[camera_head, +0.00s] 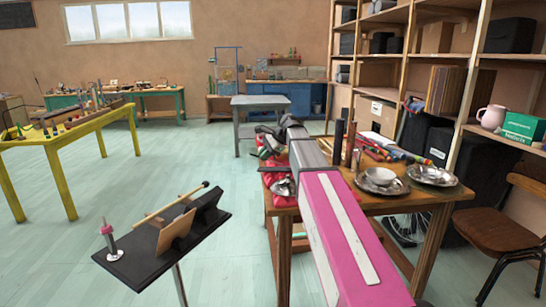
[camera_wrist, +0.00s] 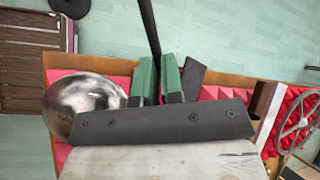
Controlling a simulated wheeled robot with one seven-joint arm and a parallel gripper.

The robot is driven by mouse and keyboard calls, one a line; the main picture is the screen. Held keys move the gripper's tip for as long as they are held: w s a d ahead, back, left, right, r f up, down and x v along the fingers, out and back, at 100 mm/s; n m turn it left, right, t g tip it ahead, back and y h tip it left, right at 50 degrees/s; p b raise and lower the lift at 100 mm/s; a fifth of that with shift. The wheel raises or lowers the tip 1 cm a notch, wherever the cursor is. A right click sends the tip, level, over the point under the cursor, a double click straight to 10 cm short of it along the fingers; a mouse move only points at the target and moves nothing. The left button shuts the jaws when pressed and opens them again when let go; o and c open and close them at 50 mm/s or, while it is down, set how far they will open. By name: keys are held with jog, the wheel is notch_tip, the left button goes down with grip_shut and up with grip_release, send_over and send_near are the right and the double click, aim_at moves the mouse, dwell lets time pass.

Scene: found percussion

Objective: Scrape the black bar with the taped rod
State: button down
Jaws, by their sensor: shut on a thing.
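My gripper (camera_wrist: 158,70) has two green-padded fingers that close on a thin dark rod (camera_wrist: 149,25). The rod runs up and away from the fingers in the wrist view; no tape on it can be made out. A short black bar-like piece (camera_wrist: 194,76) shows just right of the fingers, over the red lining; I cannot tell whether the rod touches it. In the head view my pink and grey arm reaches over the wooden table and hides most of the area around my gripper (camera_head: 268,140).
Red ridged foam (camera_wrist: 100,80) and a shiny metal bowl (camera_wrist: 84,103) lie below my gripper. A spoked wheel (camera_wrist: 300,122) is at right. A black stand tray (camera_head: 135,265) stands left.

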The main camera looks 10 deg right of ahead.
jog(key=s+d, duration=0.1)
jog(key=d, duration=0.7)
jog(key=w+a, duration=0.1)
jog(key=a, duration=0.9)
jog(key=shift+f, duration=0.2)
jog(key=shift+w+r, duration=0.1)
dwell(0.3)
notch_tip(320, 180, up, 6)
jog(key=shift+f, duration=0.1)
dwell(0.5)
dwell(1.2)
